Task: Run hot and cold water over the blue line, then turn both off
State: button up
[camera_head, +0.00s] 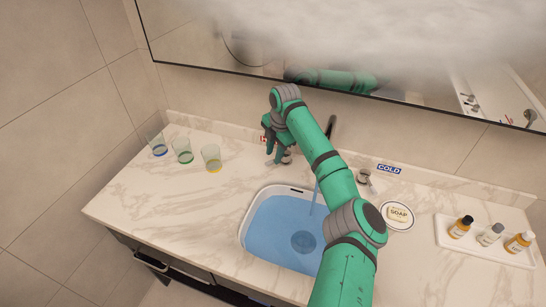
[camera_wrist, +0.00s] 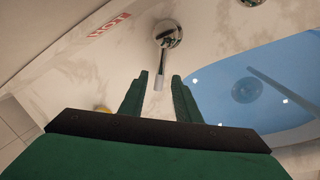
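The sink (camera_head: 262,216) looks blue inside almost to its white rim, with a dark round drain; I cannot make out a separate blue line. A thin water stream (camera_head: 314,198) falls into it, also seen in the wrist view (camera_wrist: 268,85). The tap spout (camera_head: 331,126) is mostly behind my arm. The hot handle (camera_wrist: 168,34) is a chrome knob with a lever pointing toward my gripper. My gripper (camera_wrist: 160,77) is open, its fingers on either side of the lever's end with gaps visible. The cold handle (camera_head: 364,176) stands right of the spout, apart from my gripper.
A red HOT label (camera_wrist: 110,25) and a blue COLD label (camera_head: 389,169) mark the handles. Several glasses, including a yellow-based one (camera_head: 211,159), stand left. A soap dish (camera_head: 397,216) and a white tray (camera_head: 447,238) of bottles are right. The mirror (camera_head: 200,45) hangs behind.

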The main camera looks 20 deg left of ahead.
jog(key=shift+w+a+f, duration=0.1)
jog(key=shift+a+f, duration=0.1)
jog(key=shift+f, duration=1.2)
jog(key=shift+c, duration=0.6)
grip_shut()
jog(key=shift+w, duration=0.1)
